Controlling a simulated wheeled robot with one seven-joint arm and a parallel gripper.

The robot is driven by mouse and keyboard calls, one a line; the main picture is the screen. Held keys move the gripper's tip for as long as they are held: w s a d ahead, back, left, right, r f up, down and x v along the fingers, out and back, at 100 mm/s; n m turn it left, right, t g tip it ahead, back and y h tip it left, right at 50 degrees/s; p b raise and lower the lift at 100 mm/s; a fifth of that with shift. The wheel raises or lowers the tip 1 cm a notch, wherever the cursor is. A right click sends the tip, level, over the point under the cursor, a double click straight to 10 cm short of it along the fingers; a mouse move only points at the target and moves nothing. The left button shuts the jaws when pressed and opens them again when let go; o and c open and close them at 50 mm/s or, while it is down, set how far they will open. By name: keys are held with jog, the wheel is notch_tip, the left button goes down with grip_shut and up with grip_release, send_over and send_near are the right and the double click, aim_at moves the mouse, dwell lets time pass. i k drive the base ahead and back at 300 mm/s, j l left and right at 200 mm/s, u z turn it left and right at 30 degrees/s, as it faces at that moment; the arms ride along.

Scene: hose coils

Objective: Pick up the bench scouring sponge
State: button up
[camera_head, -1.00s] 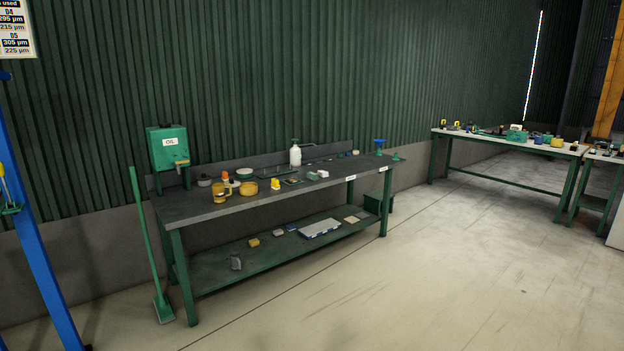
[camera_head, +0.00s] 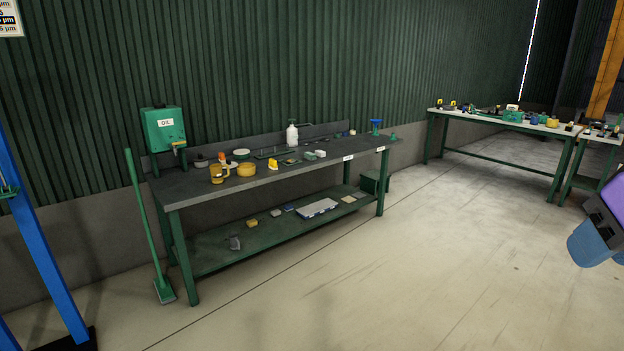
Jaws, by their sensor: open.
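A dark-topped workbench (camera_head: 215,192) with green legs stands against the wall. On its lower shelf (camera_head: 215,258) sits a small yellow block (camera_head: 251,223) that looks like a sponge, with a pale block (camera_head: 275,213) and a blue one (camera_head: 289,207) to its right. On the bench top are a small grey-green block (camera_head: 310,155) and a white block (camera_head: 320,153). All are too small to tell which is the scouring sponge. Part of my arm, purple and blue, shows at the right edge. My gripper's fingers are not in view.
A green broom (camera_head: 144,215) leans at the bench's left end, near a blue post (camera_head: 38,250). The floor (camera_head: 400,270) in front is clear.

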aim_at(309, 155)
jog(key=i+u, duration=0.15)
jog(key=i, duration=0.85)
jog(key=i+l+u, duration=0.15)
jog(key=i, duration=0.85)
jog(key=i+u, duration=0.15)
jog(key=i, duration=1.9)
jog(key=i+l+u, duration=0.25)
jog(key=i, duration=0.95)
jog(key=i+j, duration=0.05)
jog(key=j, duration=0.05)
